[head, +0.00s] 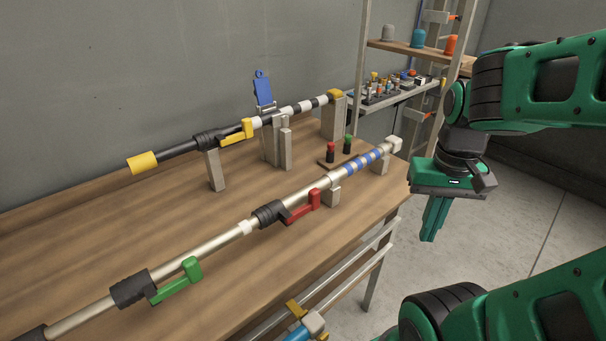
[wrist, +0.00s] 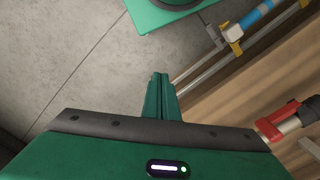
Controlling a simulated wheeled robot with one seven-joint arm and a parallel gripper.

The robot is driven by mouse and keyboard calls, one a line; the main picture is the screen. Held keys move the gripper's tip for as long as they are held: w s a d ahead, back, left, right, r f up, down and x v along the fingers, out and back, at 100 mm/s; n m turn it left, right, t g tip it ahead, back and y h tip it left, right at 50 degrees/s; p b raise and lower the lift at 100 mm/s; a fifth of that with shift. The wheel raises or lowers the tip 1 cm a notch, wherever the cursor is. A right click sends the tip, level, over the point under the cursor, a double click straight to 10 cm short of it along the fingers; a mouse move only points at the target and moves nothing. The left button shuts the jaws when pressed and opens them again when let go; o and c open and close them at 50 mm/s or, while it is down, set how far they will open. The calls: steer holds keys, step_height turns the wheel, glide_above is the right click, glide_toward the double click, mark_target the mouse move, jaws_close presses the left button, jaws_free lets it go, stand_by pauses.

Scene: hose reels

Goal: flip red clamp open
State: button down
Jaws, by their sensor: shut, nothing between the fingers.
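The red clamp (head: 302,208) is a lever on a black collar (head: 270,213) around the silver pole (head: 208,259), above the wooden table. Its lever lies roughly along the pole, with its tip raised at the right end. My gripper (head: 430,238) hangs off the table's right edge, pointing down, apart from the clamp. In the wrist view its green fingers (wrist: 160,84) are together with nothing between them.
A green clamp (head: 178,281) sits on the same pole, nearer. Red and green buttons (head: 339,150) stand near the table's far right. A shelf (head: 400,95) holds small items. Floor beside the table is clear.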

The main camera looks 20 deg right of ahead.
steer(key=w+a+r+n, duration=0.1)
steer(key=w+r+n, duration=0.2)
steer(key=w+r, duration=0.4)
steer(key=w+a+r+n+g, duration=0.1)
steer(key=w+a+r+n, duration=0.1)
steer(key=w+a, duration=0.7)
steer(key=w+a+r+n+g, duration=0.1)
steer(key=w+a+r+n, duration=0.2)
steer(key=w+a, duration=0.6)
steer(key=w+n, duration=0.2)
steer(key=w, duration=0.1)
steer(key=shift+r+h, duration=0.15)
steer(key=shift+h, duration=0.25)
glide_toward(303, 206)
steer(key=w+f, duration=0.1)
steer(key=w+d+f, duration=0.1)
steer(key=f, duration=0.1)
steer(key=w+d+f, duration=0.1)
steer(key=shift+w+d+f, duration=0.15)
steer(key=shift+d+f, duration=0.1)
steer(key=shift+f, duration=0.15)
steer(key=shift+s+d, duration=0.25)
steer(key=shift+s, duration=0.45)
